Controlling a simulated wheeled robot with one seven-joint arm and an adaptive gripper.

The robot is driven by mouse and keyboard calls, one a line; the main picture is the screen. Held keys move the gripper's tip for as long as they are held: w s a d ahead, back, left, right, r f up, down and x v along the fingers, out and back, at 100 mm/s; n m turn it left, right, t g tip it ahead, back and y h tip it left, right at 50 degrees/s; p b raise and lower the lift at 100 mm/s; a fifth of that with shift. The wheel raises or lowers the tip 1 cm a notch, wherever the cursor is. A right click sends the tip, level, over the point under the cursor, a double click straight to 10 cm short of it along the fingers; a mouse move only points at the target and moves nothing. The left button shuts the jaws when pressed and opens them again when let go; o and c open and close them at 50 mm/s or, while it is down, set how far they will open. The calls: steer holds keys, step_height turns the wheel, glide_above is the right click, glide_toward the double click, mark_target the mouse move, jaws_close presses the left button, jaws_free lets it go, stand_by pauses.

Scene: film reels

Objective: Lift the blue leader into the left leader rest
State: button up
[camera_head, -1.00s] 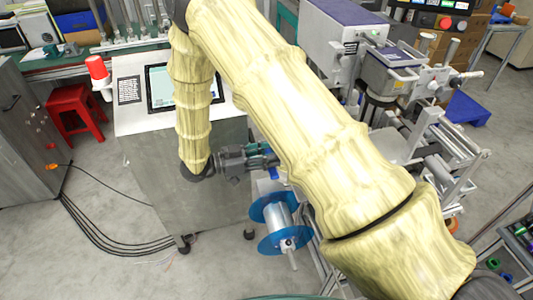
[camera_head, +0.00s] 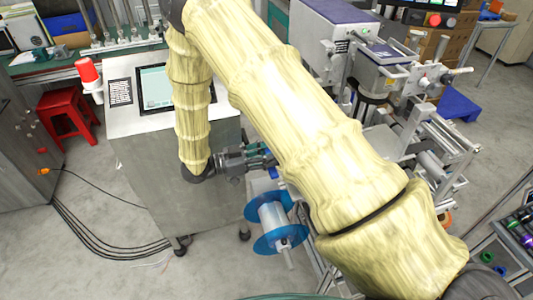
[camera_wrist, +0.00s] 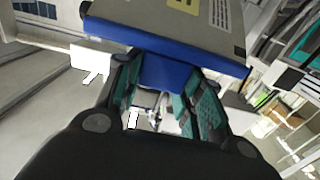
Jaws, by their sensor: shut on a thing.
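My gripper (camera_wrist: 165,105) has its teal finger pads on either side of a blue piece, which I take to be the blue leader (camera_wrist: 165,74). In the wrist view, this piece runs into a wider blue band above the fingers, and I cannot tell where the leader ends. In the head view, my gripper (camera_head: 268,154) is beside the console, above the film reel (camera_head: 272,214) with blue flanges. A small bit of blue shows just under the fingers. My arm hides much of this area, and I cannot make out the left leader rest.
A grey console (camera_head: 150,150) with a screen stands left of my gripper. A machine with rollers (camera_head: 430,160) stands right, partly behind my arm. A red stool (camera_head: 68,112) and cables (camera_head: 85,230) are at the left. Floor is open at lower left.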

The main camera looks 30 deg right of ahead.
steer(key=s+d+f, duration=0.2)
steer(key=d+f, duration=0.1)
steer(key=d, duration=0.5)
steer(key=shift+d+b, duration=0.2)
steer(key=shift+b, duration=0.1)
stand_by(1.6)
stand_by(0.4)
